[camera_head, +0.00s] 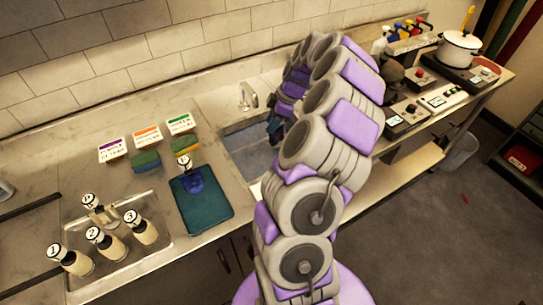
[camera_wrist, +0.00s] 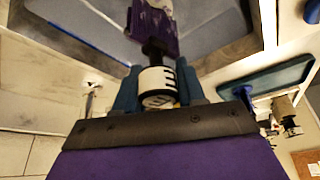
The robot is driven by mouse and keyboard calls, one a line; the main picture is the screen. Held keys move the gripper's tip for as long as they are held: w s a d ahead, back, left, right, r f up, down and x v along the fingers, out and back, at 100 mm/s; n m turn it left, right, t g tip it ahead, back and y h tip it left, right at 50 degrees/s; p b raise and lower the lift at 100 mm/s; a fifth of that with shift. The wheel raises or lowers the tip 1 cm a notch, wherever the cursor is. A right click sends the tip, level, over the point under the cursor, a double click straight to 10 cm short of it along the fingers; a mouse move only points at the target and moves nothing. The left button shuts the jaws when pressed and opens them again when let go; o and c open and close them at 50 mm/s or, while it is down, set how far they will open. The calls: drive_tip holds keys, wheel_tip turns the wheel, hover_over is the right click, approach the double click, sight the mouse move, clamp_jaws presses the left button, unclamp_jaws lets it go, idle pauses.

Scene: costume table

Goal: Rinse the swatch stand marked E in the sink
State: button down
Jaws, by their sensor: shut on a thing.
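My gripper (camera_wrist: 158,92), with teal fingers, is shut on the swatch stand marked E (camera_wrist: 157,80). The stand has a white label band, a dark neck and a purple, pale-flecked head (camera_wrist: 152,25) that points away from the gripper. In the wrist view the head is over the grey sink basin (camera_wrist: 205,20). The sink (camera_head: 248,160) also shows in the head view, left of my arm, with a faucet (camera_head: 247,97) behind it. In the head view my arm covers part of the sink, and the held stand is hard to make out there.
Left of the sink, a teal mat (camera_head: 212,207) bears a blue-headed stand (camera_head: 193,180). Sponges (camera_head: 146,160) and label cards (camera_head: 147,137) stand behind. A metal tray (camera_head: 120,265) holds several numbered stands (camera_head: 97,239). Burners and a white pot (camera_head: 459,49) are right.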

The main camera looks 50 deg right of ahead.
drive_tip(key=shift+r+p, duration=0.45)
drive_tip(key=shift+r, duration=2.05)
